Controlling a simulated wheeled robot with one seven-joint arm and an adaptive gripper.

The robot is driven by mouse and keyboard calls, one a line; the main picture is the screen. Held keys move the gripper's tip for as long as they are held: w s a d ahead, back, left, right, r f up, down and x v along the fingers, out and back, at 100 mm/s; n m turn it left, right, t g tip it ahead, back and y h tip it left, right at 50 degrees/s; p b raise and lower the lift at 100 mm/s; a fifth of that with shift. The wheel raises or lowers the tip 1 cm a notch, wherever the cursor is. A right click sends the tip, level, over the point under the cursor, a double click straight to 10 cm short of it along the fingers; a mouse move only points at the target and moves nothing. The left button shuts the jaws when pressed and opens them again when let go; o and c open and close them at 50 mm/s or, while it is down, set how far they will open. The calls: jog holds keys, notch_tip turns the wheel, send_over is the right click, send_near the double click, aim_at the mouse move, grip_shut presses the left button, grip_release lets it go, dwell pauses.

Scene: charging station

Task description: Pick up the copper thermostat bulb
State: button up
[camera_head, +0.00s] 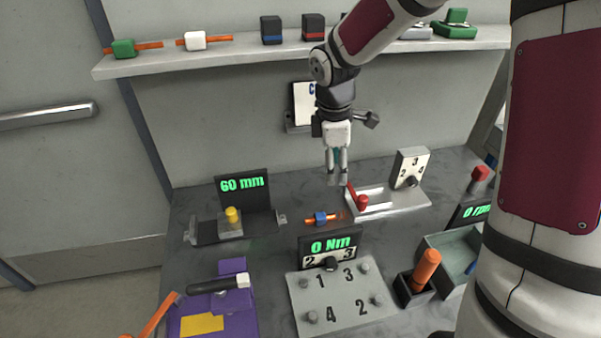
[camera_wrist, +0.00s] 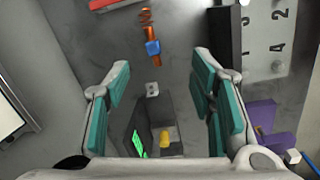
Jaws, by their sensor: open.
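A copper rod with a blue block around its middle, which looks like the thermostat bulb (camera_head: 320,218), lies on the grey table. It also shows in the wrist view (camera_wrist: 152,48), ahead of the jaws and roughly between their lines, with a coil at its far end. My gripper (camera_head: 337,181) points down above the table, a little to the right of and behind the rod. Its teal-padded fingers are spread wide in the wrist view (camera_wrist: 157,72), with nothing between the tips. Similar copper rods with a green block (camera_head: 124,48) and a white block (camera_head: 195,41) lie on the shelf.
A metal tray with a red part (camera_head: 400,201) stands close right of my gripper. The 60 mm gauge (camera_head: 243,190) is at left, the 0 Nm display (camera_head: 345,243) in front. The wall shelf (camera_head: 270,50) is behind my arm. An orange-handled tool (camera_head: 427,265) stands at front right.

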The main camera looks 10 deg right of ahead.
notch_tip(320, 180, down, 5)
jog(key=w+n+y, duration=0.1)
jog(key=w+n, duration=0.1)
jog(key=w, duration=0.1)
send_over(320, 215)
jog(key=shift+n, duration=0.4)
jog(key=f, duration=0.9)
jog(key=shift+s+d+f+p, duration=0.15)
jog(key=shift+s+d+p, duration=0.05)
jog(key=shift+p, duration=0.15)
jog(key=shift+w+a+f+p, duration=0.1)
jog(key=shift+f+p, duration=0.1)
jog(key=shift+f, duration=1.2)
jog(key=shift+a+f+p, duration=0.1)
jog(key=shift+f+p, duration=0.1)
jog(key=shift+f, duration=1.2)
grip_shut()
